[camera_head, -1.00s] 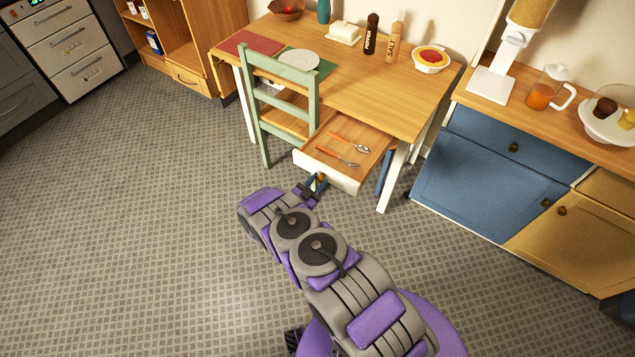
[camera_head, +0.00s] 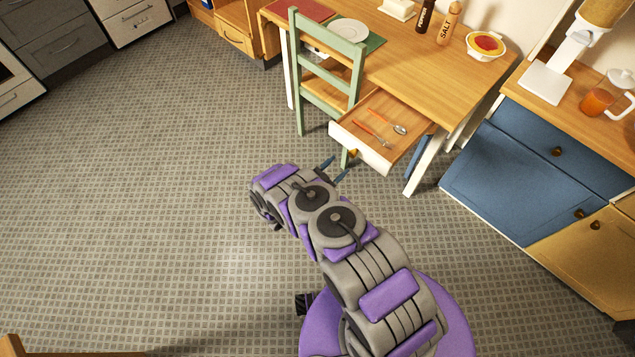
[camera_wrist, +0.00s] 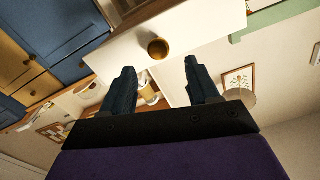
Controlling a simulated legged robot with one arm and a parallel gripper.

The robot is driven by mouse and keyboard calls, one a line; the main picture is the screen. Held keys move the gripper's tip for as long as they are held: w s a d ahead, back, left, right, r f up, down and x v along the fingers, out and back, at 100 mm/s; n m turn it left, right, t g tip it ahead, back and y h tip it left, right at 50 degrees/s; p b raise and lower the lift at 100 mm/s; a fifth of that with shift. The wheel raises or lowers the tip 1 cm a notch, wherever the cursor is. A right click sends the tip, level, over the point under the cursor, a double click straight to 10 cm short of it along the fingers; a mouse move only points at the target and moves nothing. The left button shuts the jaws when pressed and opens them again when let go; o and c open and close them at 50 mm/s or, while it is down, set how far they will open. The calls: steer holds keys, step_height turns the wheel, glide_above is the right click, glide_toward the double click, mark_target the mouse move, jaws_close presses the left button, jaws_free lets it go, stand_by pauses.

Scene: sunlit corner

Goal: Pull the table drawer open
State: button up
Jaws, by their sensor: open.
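The table drawer (camera_head: 362,152) is pulled out from under the wooden table (camera_head: 420,78), with its inside showing. Two pieces of cutlery (camera_head: 385,122) with orange handles lie in it. Its white front with a round brass knob (camera_wrist: 158,49) shows in the wrist view. My gripper (camera_head: 339,168) is in front of the drawer front, close to the knob. In the wrist view, the two dark fingers of my gripper (camera_wrist: 158,82) are spread apart, one to each side below the knob. Nothing is between them, and the knob lies beyond the fingertips.
A green chair (camera_head: 325,85) stands at the table, left of the drawer. A blue cabinet (camera_head: 530,180) stands to the right. A plate (camera_head: 348,29), a salt shaker (camera_head: 450,22) and a bowl (camera_head: 486,45) are on the table. The floor to the left is clear.

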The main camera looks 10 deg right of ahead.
steer(key=v, duration=1)
steer(key=shift+a+p, duration=0.2)
steer(key=shift+p, duration=0.25)
steer(key=shift+s, duration=0.1)
